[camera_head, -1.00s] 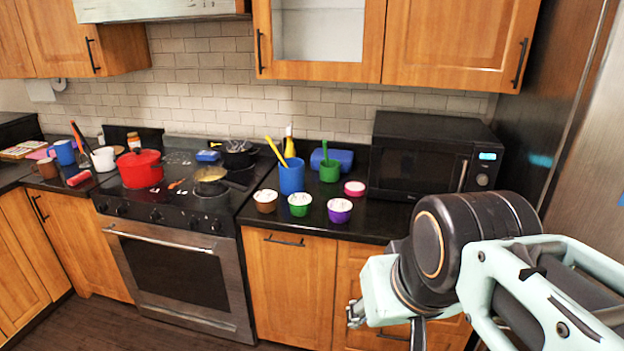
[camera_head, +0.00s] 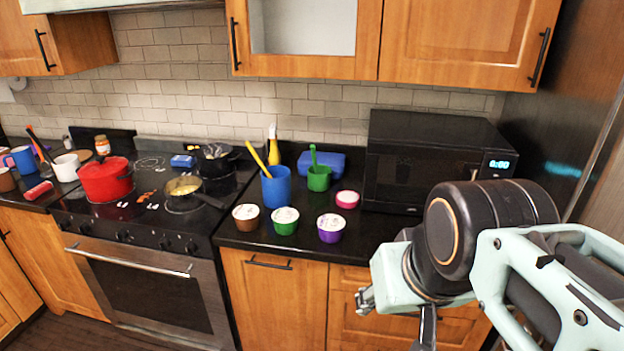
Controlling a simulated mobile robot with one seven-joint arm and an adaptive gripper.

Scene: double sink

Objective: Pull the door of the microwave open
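The black microwave (camera_head: 415,170) stands on the dark counter at the right, against the tiled wall. Its door looks shut. The display (camera_head: 498,164) is lit at its right side, and only the top of the door handle (camera_head: 474,174) shows, the rest being hidden behind my arm. My gripper (camera_head: 364,300) is at the lower right, in front of the drawers and below the counter edge, apart from the microwave. Its fingers are small and partly hidden by my wrist, so I cannot tell whether they are open or shut.
Several small tubs, including a purple one (camera_head: 331,228), stand on the counter (camera_head: 375,240) left of the microwave. A blue cup (camera_head: 276,186) and a green cup (camera_head: 318,178) stand behind them. The stove (camera_head: 150,290) with a red pot (camera_head: 106,180) is farther left. Wall cabinets (camera_head: 465,40) hang above.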

